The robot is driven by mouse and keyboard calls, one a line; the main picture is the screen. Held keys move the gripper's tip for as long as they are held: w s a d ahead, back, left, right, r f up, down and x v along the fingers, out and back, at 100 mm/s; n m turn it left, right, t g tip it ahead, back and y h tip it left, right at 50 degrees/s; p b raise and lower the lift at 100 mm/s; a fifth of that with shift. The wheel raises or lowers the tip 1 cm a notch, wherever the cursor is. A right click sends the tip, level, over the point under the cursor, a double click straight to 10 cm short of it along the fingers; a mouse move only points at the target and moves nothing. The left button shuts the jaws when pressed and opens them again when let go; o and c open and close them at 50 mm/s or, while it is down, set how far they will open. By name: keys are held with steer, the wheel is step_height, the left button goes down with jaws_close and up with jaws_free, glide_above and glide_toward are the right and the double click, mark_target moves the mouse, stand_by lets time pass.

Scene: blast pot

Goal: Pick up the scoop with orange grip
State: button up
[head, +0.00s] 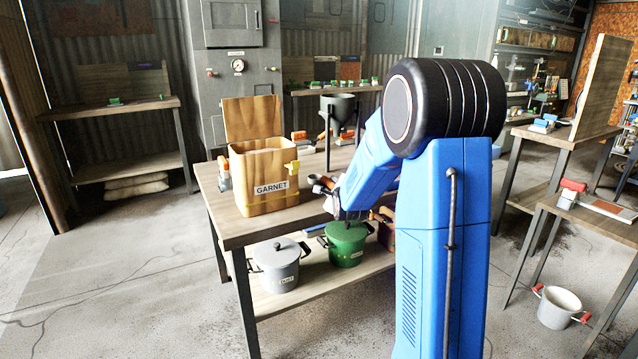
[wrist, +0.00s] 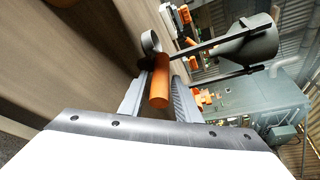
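The scoop with the orange grip (wrist: 160,82) shows in the wrist view, with its grey rounded head (wrist: 150,42) beyond the grip. My gripper (wrist: 161,78) has one finger on each side of the orange grip. The fingers look apart, with a narrow gap beside the grip, so I do not see a firm hold. In the head view my gripper (head: 336,202) is low over the workbench (head: 235,232), right of the GARNET box. My arm hides part of this area, and the scoop is hard to make out there.
The open wooden GARNET box (head: 265,178) stands at the bench's left, its lid raised. A dark funnel on legs (head: 338,108) stands behind my gripper and also shows in the wrist view (wrist: 245,45). A grey pot (head: 277,265) and green pot (head: 346,243) sit on the lower shelf.

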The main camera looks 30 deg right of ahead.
steer(key=shift+w+d+f, duration=0.15)
steer(key=shift+w+d, duration=0.05)
steer(key=shift+w, duration=0.4)
jaws_close()
